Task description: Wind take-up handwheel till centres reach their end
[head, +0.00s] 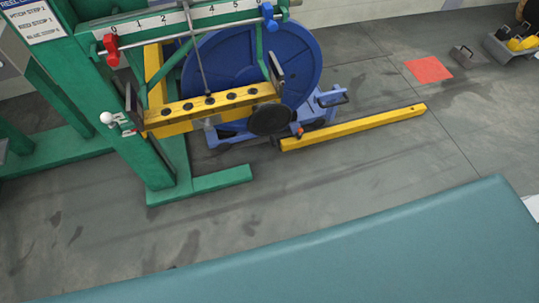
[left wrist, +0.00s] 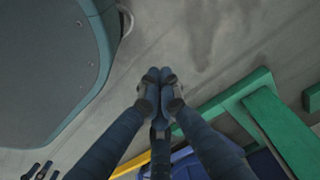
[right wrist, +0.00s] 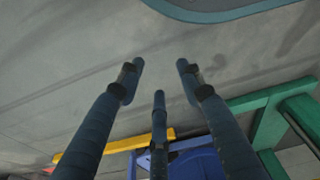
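The green strander frame (head: 131,100) stands at upper left in the head view. A numbered white scale (head: 165,21) runs along its top, with a red slider (head: 111,47) near 0 and a blue slider (head: 269,15) near the right end. A large blue reel (head: 300,60) stands behind a yellow beam (head: 188,119). A dark round disc (head: 271,120) at the beam's right end may be the handwheel; I cannot tell. My left gripper (left wrist: 158,78) is shut and empty. My right gripper (right wrist: 160,72) is open and empty. Neither shows in the head view.
A yellow bar (head: 355,128) lies on the floor right of the reel. A teal surface (head: 330,265) fills the near foreground. Grey floor between it and the frame is clear.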

